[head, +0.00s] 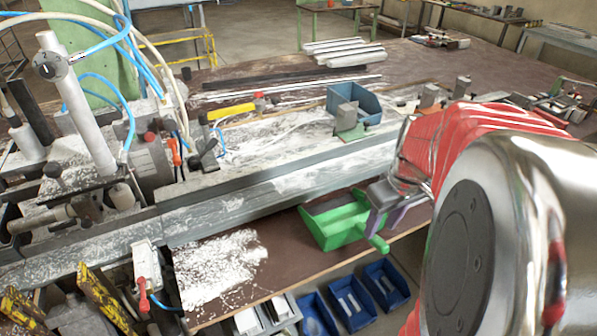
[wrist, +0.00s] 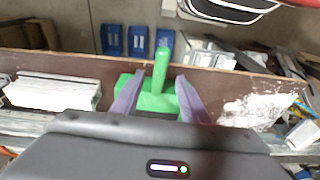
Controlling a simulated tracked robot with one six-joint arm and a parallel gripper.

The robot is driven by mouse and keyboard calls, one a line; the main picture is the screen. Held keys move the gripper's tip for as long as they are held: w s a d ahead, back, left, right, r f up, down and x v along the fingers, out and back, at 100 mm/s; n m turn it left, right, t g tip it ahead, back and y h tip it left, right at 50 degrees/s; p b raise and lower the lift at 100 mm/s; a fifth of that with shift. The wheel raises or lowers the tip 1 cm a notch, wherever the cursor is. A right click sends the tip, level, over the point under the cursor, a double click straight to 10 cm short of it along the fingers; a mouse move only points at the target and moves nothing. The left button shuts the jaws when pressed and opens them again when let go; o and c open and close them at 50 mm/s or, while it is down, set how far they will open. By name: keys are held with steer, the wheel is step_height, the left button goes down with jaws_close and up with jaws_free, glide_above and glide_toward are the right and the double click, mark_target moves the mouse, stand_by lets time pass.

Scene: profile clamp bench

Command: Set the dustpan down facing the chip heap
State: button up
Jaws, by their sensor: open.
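The green dustpan (head: 335,222) sits on the brown bench strip in front of the grey rail, and it also shows in the wrist view (wrist: 150,102). Its handle (wrist: 162,62) points out over the bench's front edge. The white chip heap (head: 218,265) lies on the same strip, left of the dustpan with a bare gap between. In the wrist view the heap (wrist: 258,110) is on the right. My gripper (wrist: 160,80) is open, its purple fingers on either side of the handle and apart from it. My gripper hides part of the pan.
Blue bins (head: 352,302) stand below the front edge. The grey rail (head: 265,195), dusted with white chips, runs behind the strip. A blue open box (head: 355,103) and metal blocks stand on the bench beyond. A red-handled clamp (head: 147,270) is left of the heap.

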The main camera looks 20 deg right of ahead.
mark_target(375, 236)
steer(key=shift+w+f, duration=0.15)
steer(key=shift+f, duration=0.9)
steer(key=shift+w+f, duration=0.2)
steer(key=shift+f, duration=0.8)
steer(key=shift+w+f, duration=0.15)
steer(key=shift+f, duration=0.9)
steer(key=shift+c, duration=0.2)
jaws_close()
steer(key=shift+r, duration=0.15)
step_height(375, 236, up, 12)
steer(key=shift+a, duration=0.1)
